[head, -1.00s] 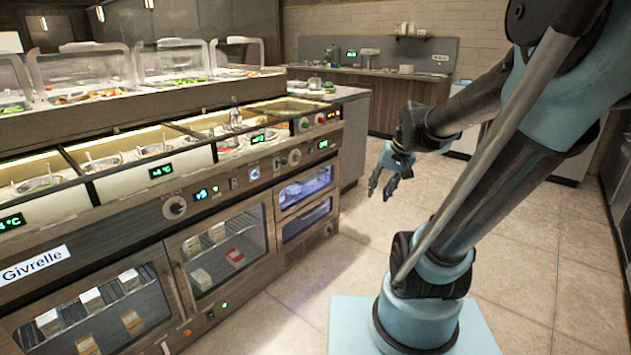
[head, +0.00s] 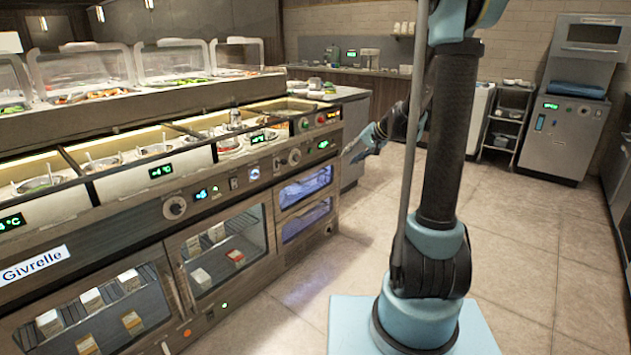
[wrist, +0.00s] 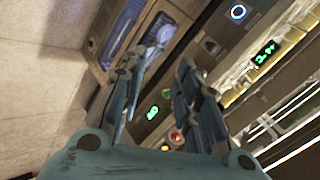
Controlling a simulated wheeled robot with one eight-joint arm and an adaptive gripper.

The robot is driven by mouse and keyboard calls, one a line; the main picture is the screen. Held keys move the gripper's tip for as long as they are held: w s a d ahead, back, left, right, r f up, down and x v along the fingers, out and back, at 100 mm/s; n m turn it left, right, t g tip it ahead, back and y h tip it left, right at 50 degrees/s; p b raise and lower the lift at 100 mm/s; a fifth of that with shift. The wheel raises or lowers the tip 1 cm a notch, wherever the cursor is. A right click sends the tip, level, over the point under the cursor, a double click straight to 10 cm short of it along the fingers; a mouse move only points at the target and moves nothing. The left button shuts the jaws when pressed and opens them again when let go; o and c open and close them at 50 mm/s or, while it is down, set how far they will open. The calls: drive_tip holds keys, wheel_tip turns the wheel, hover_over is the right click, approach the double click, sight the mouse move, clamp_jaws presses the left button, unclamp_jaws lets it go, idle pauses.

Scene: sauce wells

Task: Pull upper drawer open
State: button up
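The upper drawer (head: 305,188) has a blue-lit window and sits at the right end of the counter front, above a similar lower drawer (head: 306,220). Both look shut. In the wrist view the picture is turned, and the upper drawer (wrist: 163,36) shows beyond my fingers beside the lower drawer (wrist: 122,30). My gripper (head: 352,152) is in front and to the right of the drawers, apart from them, with its fingers pointing left toward the counter. In the wrist view my gripper (wrist: 161,62) has its fingers spread, with nothing between them.
A control panel with a knob (head: 294,157) and displays runs above the drawers. A glass-fronted cabinet (head: 226,250) stands left of them. Sauce wells (head: 155,149) line the counter top. The tiled floor (head: 300,305) before the drawers is clear.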

drive_tip(key=w+a+f+m+t+y, duration=0.15)
drive_tip(key=w+f, duration=0.25)
drive_tip(key=w, duration=0.6)
drive_tip(key=m+t+y, duration=0.3)
drive_tip(key=y, duration=0.1)
approach(315, 177)
drive_tip(key=x, duration=0.7)
drive_tip(key=w+x, duration=0.1)
drive_tip(key=x, duration=0.2)
drive_tip(key=shift+w+f, duration=0.2)
drive_tip(key=shift+f, duration=0.1)
clamp_jaws()
